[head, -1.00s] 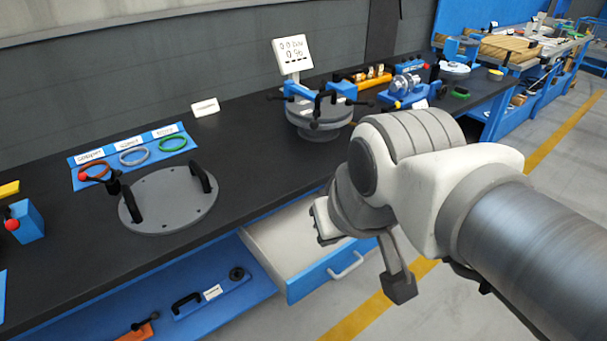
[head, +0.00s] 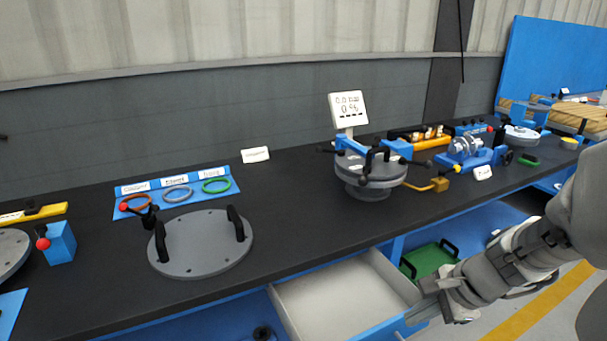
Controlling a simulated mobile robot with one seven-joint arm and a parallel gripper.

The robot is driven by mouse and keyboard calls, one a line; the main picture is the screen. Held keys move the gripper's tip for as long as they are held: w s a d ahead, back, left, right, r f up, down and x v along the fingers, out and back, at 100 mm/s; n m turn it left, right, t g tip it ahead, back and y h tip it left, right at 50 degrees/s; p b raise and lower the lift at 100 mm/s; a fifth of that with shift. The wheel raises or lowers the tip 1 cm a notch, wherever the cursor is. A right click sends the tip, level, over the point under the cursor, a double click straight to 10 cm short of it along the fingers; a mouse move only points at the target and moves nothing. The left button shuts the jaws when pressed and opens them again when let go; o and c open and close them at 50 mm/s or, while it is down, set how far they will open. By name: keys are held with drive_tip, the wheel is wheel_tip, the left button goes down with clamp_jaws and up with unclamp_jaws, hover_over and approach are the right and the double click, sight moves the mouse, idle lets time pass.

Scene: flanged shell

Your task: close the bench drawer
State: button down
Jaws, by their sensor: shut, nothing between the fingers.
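The bench drawer (head: 345,296) stands pulled out from under the black bench top. Its light inside looks empty, and its blue front (head: 390,328) shows at the bottom of the head view, partly cut off by the frame's lower edge. The drawer handle shows only in part, if at all. My gripper (head: 428,298) is shut and empty. It is at the drawer's right front corner, close to the blue front; I cannot tell whether it touches.
The bench top (head: 290,225) carries a grey flanged plate (head: 205,248) with black handles and a round fixture (head: 370,172) by a white display. A green tray (head: 430,261) lies on the shelf right of the drawer. Floor is free at the lower right.

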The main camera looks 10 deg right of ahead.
drive_tip(key=s+d+f+m, duration=0.3)
drive_tip(key=d+f+m, duration=0.8)
drive_tip(key=w+a+f+b, duration=0.4)
drive_tip(key=w+f, duration=0.3)
drive_tip(key=f, duration=0.1)
drive_tip(key=shift+w+a+m+h, duration=0.2)
drive_tip(key=shift+a+m+h, duration=0.1)
drive_tip(key=shift+a+h, duration=0.1)
drive_tip(key=shift+w, duration=0.1)
